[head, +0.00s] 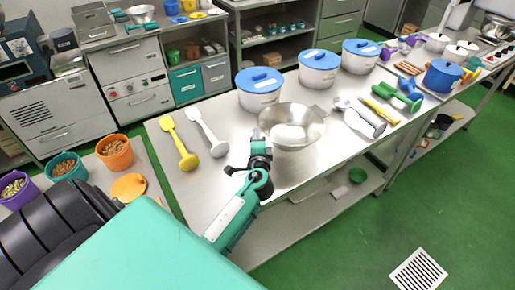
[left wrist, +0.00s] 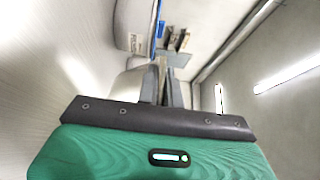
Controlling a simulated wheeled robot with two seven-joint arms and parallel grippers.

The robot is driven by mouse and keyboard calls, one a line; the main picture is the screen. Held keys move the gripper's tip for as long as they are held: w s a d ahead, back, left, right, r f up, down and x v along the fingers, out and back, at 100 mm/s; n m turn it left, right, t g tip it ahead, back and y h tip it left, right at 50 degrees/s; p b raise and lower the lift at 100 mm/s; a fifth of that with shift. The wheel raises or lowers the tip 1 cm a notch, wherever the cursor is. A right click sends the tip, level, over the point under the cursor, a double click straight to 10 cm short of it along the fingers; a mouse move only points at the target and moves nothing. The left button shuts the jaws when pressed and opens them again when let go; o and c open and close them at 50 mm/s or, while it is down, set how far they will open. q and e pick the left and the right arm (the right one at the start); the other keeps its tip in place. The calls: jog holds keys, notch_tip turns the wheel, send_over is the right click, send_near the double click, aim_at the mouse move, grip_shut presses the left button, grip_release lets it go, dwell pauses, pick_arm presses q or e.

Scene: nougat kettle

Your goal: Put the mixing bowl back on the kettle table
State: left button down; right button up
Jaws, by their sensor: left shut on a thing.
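The shiny steel mixing bowl (head: 291,128) is upright at the near side of the steel table (head: 225,185), in front of the white tubs. My left gripper (head: 259,146) is at the bowl's left rim and shut on it. In the left wrist view the closed fingers (left wrist: 166,84) show with the bowl's pale curved side (left wrist: 129,85) beside them. I cannot tell whether the bowl's base touches the table. My right gripper is not in view.
Several white tubs with blue lids (head: 260,90) stand behind the bowl. Yellow (head: 180,143) and white (head: 207,132) utensils lie to its left. More utensils (head: 360,118) lie to its right. The table's front left is clear.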

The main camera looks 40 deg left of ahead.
pick_arm(q)
jog(key=shift+f, duration=0.65)
notch_tip(320, 180, down, 4)
jog(key=shift+f, duration=0.1)
jog(key=shift+b, duration=0.3)
jog(key=c, duration=1.6)
grip_release()
jog(key=shift+f, duration=0.1)
jog(key=shift+o, duration=0.2)
